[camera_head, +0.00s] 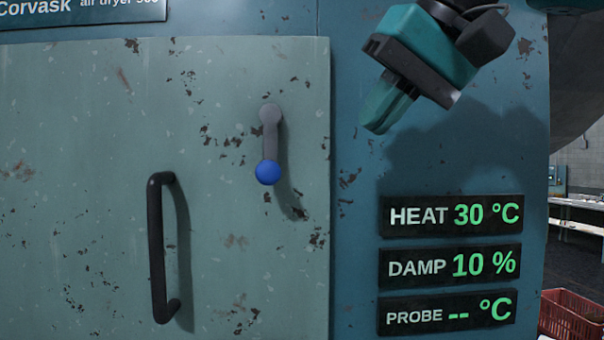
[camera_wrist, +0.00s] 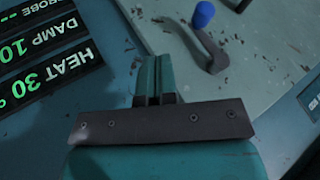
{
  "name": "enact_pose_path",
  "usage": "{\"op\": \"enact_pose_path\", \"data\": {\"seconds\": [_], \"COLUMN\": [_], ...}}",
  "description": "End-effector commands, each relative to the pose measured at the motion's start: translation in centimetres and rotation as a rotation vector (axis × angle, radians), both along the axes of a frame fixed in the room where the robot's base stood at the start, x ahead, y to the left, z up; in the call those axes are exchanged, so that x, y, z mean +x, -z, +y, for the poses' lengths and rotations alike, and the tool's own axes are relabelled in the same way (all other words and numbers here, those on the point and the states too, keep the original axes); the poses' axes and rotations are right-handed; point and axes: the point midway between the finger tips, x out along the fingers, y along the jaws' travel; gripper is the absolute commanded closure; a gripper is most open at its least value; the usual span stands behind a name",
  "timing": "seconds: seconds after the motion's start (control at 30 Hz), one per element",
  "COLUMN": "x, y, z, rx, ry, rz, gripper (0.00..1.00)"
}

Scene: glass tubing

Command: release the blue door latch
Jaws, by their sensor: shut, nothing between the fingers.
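The door latch is a short grey lever (camera_head: 270,138) with a blue knob (camera_head: 267,172) at its lower end. It hangs straight down from a round pivot on the pale green door (camera_head: 80,120), near the door's right edge. In the wrist view the blue knob (camera_wrist: 203,14) and grey lever (camera_wrist: 208,47) show at the top, right of the fingers. My teal gripper (camera_head: 377,128) is shut and empty, up and to the right of the latch, in front of the blue frame. Its fingers (camera_wrist: 154,60) also show in the wrist view, apart from the latch.
A black bar handle (camera_head: 156,250) stands on the door, left of and below the latch. Display panels on the blue frame read HEAT 30 °C (camera_head: 450,215), DAMP 10 % (camera_head: 450,264) and PROBE -- °C (camera_head: 448,313). A red crate (camera_head: 570,315) is at lower right.

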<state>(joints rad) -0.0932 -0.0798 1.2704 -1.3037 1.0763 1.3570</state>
Motion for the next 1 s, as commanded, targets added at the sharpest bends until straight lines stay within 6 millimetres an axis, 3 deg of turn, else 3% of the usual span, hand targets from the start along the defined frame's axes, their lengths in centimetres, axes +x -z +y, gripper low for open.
{"op": "enact_pose_path", "data": {"seconds": [0.03, 0.37, 0.6, 1.0], "x": [0.3, 3.1, 3.2, 3.2], "y": [1.6, 7.0, 5.8, 5.6], "z": [0.6, 4.0, 7.2, 8.0], "rx": [0.000, 0.000, 0.000, 0.001], "ry": [-0.005, -0.004, -0.004, 0.000], "rz": [0.002, 0.002, -0.001, 0.000], "gripper": [1.00, 1.00, 1.00, 1.00]}}
